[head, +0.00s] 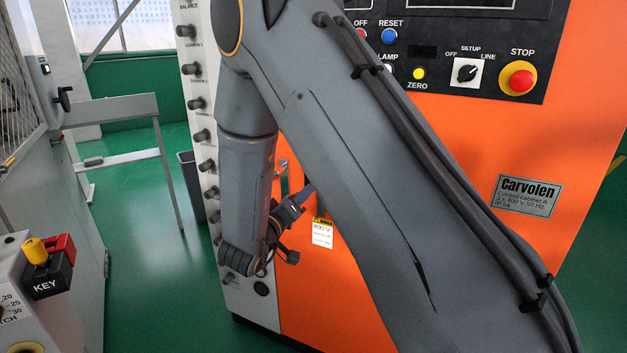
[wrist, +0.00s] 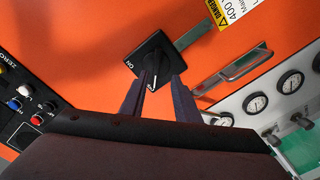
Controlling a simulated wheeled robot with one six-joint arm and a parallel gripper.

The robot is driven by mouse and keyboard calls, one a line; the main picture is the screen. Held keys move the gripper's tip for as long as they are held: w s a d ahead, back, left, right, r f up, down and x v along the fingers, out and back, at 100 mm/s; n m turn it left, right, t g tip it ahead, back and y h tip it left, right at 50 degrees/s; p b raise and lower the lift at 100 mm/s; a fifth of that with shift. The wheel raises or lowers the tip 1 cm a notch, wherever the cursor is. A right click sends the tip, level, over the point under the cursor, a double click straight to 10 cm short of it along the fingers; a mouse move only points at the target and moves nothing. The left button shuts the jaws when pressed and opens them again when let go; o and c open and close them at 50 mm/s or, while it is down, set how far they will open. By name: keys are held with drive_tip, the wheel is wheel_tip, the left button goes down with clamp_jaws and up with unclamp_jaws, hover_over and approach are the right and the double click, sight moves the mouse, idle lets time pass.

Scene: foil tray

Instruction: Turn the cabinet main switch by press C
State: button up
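The main switch (wrist: 153,58) is a black rotary switch on the orange cabinet face in the wrist view. It has an ON mark at its left and a white mark on its knob. My gripper (wrist: 161,79) has its two dark fingers apart, with their tips at the lower part of the switch, one to each side of the knob. Whether they touch it I cannot tell. In the head view my gripper (head: 307,192) is low at the cabinet front, and my arm hides the switch.
A metal door handle (wrist: 246,65) and a yellow DANGER label (wrist: 219,12) are near the switch. The upper panel holds a red STOP button (head: 518,78) and a setup selector (head: 466,72). A KEY box (head: 47,270) stands at the left. Green floor between is open.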

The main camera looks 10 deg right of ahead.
drive_tip(key=p+x, duration=0.2)
drive_tip(key=x, duration=0.5)
drive_tip(key=shift+d+r+h, duration=0.3)
drive_tip(key=shift+r, duration=0.05)
drive_tip(key=shift+w, duration=0.1)
clamp_jaws()
